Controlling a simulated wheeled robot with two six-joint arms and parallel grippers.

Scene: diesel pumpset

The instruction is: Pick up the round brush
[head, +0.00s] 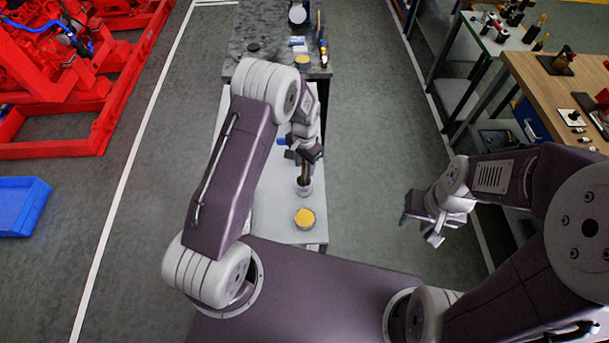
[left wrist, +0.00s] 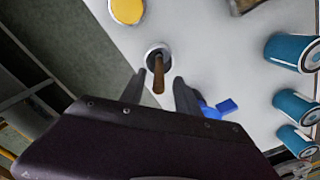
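The round brush (head: 304,186) stands upright on the light tabletop, its brown handle pointing up and its round grey end down. In the left wrist view the brush (left wrist: 158,78) shows between the two fingers, with a gap to each. My left gripper (head: 305,156) is above the brush in the head view, partly hidden by its own wrist. In the left wrist view the left gripper (left wrist: 158,88) is open. I cannot tell whether the fingers reach down around the handle. My right gripper (head: 424,228) is open and empty, over the floor to the right.
A yellow-topped tin (head: 304,218) stands just nearer than the brush. Several teal cans (left wrist: 292,52) and a blue item (left wrist: 215,107) stand on the same tabletop (head: 273,207). A dark bench (head: 245,30) lies beyond. A wooden workbench (head: 538,88) stands right.

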